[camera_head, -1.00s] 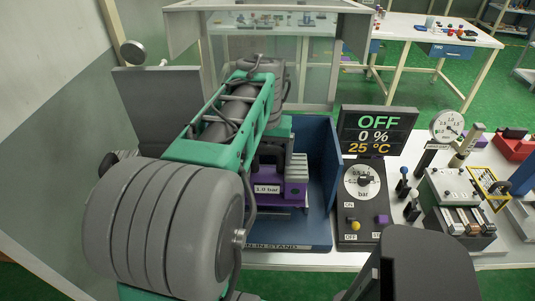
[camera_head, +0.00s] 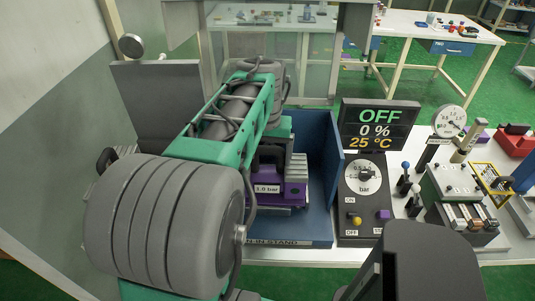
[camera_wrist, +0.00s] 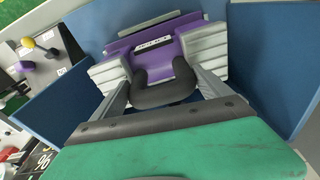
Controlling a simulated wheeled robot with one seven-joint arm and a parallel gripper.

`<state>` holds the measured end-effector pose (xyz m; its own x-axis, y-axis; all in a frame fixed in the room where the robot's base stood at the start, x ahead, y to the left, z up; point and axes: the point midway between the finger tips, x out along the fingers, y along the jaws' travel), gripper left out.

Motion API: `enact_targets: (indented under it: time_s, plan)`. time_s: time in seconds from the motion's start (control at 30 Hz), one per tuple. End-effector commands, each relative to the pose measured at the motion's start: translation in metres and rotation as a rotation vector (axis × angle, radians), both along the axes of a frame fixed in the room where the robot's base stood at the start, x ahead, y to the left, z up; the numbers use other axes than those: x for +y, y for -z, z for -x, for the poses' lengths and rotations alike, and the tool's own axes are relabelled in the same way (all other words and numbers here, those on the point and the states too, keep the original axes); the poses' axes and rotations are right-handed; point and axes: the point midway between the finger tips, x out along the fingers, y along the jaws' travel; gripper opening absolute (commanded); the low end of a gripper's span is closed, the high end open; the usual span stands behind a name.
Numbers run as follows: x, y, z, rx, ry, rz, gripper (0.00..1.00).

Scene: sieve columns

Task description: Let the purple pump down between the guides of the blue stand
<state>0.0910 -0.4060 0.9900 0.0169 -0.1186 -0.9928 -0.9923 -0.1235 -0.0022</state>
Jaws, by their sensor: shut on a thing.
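The purple pump (camera_head: 294,193) has grey ribbed blocks, a black handle and a "1.0 bar" label. It is upright inside the blue stand (camera_head: 326,165), in front of the stand's right wall. My gripper is shut on the pump's black handle (camera_wrist: 165,92), with a finger on each side; it shows in the wrist view (camera_wrist: 166,98). The wrist view shows the purple pump body (camera_wrist: 155,48) beyond the handle and the blue walls (camera_wrist: 270,60) around it. My arm hides the stand's left part and the fingers in the head view. I cannot make out the guides or whether the pump touches the floor.
Right of the stand are a control box (camera_head: 364,200) with a dial and knobs and a display (camera_head: 376,125) reading OFF, 0 %, 25 °C. A gauge (camera_head: 449,121) and a green-grey apparatus (camera_head: 464,205) stand further right. A clear-walled cabinet (camera_head: 270,60) is behind.

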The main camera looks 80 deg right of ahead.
Motion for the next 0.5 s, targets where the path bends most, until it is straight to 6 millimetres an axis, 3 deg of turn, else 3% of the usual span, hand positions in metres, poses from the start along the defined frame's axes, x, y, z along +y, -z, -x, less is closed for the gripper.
enact_targets:
  time_s: [0.33,0.37,0.5]
  plan:
    - [-0.0012,0.0053,-0.0001,-0.001,0.000,0.007,0.15]
    - [-0.0014,0.0046,-0.0001,-0.001,0.000,0.007,0.90]
    - [-0.0009,0.0051,0.0000,-0.001,0.000,0.005,1.00]
